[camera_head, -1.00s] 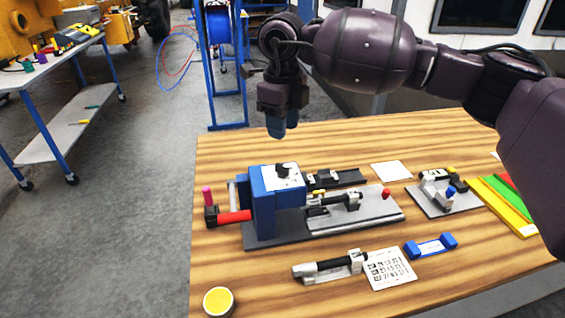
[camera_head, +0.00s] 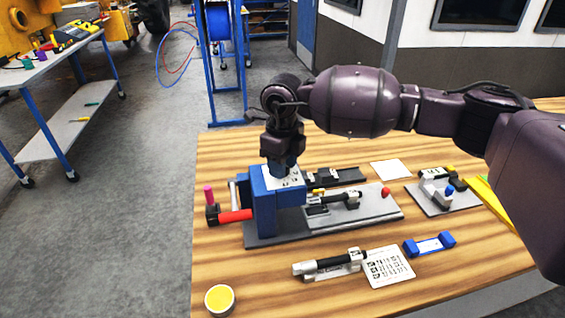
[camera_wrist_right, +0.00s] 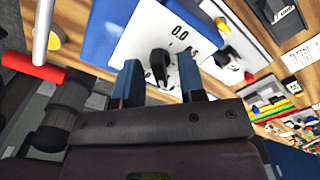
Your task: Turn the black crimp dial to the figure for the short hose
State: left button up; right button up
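The black crimp dial (camera_wrist_right: 160,64) is a small knob on a white scale plate (camera_wrist_right: 150,30) on top of the blue crimp machine (camera_head: 264,208). A "0.0" figure shows on the plate in the wrist view. My right gripper (camera_wrist_right: 160,60) points down over the plate, its blue fingers open on either side of the dial with gaps visible; whether either touches it I cannot tell. In the head view the right gripper (camera_head: 282,164) hides the dial. A black hose with pale end fittings (camera_head: 330,263) lies in front, beside a printed figure card (camera_head: 388,267). My left gripper is out of view.
A red handle (camera_head: 235,216) sticks out at the machine's left. A grey base (camera_head: 375,207) carries another black hose piece. A blue-ended gauge (camera_head: 430,244), a yellow-topped round tin (camera_head: 219,300) and a small fixture (camera_head: 440,190) stand on the wooden bench.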

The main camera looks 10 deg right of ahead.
grip_shut()
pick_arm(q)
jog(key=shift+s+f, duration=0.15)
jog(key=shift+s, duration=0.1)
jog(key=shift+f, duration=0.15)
pick_arm(e)
jog(key=shift+f+n+b, duration=0.15)
jog(key=shift+n+b, duration=0.95)
jog(key=shift+n, duration=0.1)
jog(key=n+b, duration=0.2)
jog(key=n, duration=0.1)
jog(key=n+b, duration=0.1)
jog(key=n, duration=0.1)
jog(key=shift+n, duration=0.3)
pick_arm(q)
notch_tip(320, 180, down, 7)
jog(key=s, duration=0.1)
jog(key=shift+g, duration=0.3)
pick_arm(e)
jog(key=shift+n, duration=0.5)
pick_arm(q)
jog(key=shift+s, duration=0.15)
pick_arm(e)
jog(key=shift+r, duration=0.2)
